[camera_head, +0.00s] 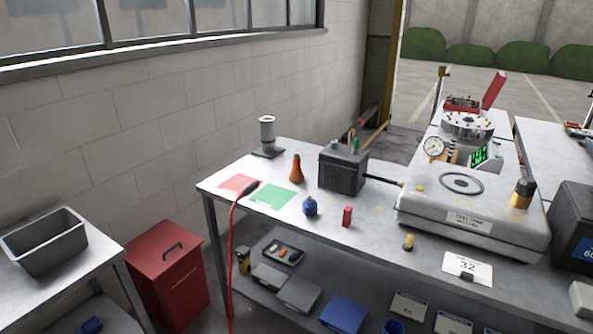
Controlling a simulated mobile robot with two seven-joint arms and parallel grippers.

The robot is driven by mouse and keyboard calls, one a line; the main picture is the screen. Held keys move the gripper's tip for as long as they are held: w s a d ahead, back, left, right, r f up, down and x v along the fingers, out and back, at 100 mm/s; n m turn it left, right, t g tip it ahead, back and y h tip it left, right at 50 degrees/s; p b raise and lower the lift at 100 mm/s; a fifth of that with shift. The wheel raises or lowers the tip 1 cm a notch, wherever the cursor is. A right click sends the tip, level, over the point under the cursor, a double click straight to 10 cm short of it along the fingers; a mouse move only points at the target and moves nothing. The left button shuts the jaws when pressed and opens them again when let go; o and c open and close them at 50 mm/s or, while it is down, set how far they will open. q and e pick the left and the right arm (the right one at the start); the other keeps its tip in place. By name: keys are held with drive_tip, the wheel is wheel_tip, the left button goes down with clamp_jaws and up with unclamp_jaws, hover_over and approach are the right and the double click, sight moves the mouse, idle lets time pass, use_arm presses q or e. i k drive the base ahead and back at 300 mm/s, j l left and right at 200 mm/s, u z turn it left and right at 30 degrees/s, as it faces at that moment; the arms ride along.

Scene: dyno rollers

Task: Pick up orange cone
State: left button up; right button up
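A small orange cone-like object (296,170) with a darker base stands upright on the grey workbench (385,228), near its back left edge. It is just behind the green square (272,197) and left of a dark grey box (343,171). Nothing touches it that I can see. Neither of my grippers shows in the head view.
Near the cone are a grey cylinder on a stand (267,136), a red square (238,184), a blue knobbed object (310,206) and a small red block (347,216). A red cable (232,240) hangs over the front edge. A large machine (475,215) fills the right.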

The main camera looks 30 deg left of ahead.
sight(296, 175)
drive_tip(key=u, duration=1.45)
